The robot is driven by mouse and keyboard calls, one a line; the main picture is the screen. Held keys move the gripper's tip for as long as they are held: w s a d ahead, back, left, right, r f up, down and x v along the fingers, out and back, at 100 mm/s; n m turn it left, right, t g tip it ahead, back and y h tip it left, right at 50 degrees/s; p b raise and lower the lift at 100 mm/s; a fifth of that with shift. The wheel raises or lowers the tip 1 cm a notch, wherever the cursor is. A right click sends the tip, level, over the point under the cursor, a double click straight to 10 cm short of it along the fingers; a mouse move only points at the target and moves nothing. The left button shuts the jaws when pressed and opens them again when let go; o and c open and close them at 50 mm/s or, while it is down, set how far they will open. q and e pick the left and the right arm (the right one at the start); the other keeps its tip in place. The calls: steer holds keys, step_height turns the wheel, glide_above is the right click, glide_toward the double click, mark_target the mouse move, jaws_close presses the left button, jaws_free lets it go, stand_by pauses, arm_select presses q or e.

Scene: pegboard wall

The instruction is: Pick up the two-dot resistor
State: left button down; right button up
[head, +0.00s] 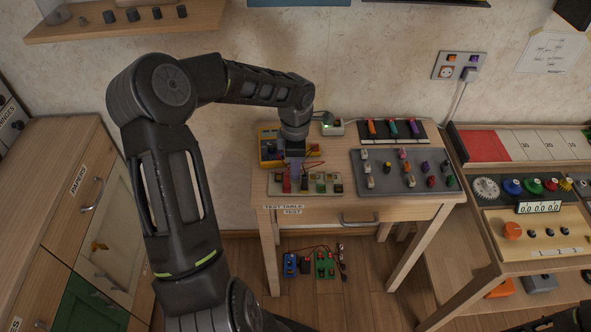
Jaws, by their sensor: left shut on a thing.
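My left gripper (295,172) points down over the test table, at the back edge of a light board (311,184) that carries several small red, green and yellowish parts. It is shut on a small part among them, mostly hidden by the fingers. The dots on the parts are too small to read, so I cannot tell which one is the two-dot resistor. My right gripper is not in view.
A grey tray (381,184) of several coloured pegs lies right of the board. Behind it is a dark holder (421,127) with coloured tools. A yellow meter (267,134) with wires stands close behind my gripper. A cabinet (65,165) stands left.

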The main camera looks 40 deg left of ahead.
arm_select(q)
step_height(320, 180, up, 10)
steer(key=b, duration=0.1)
steer(key=shift+b, duration=0.3)
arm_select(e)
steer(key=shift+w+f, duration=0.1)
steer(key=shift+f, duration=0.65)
arm_select(q)
steer(key=shift+f, duration=0.1)
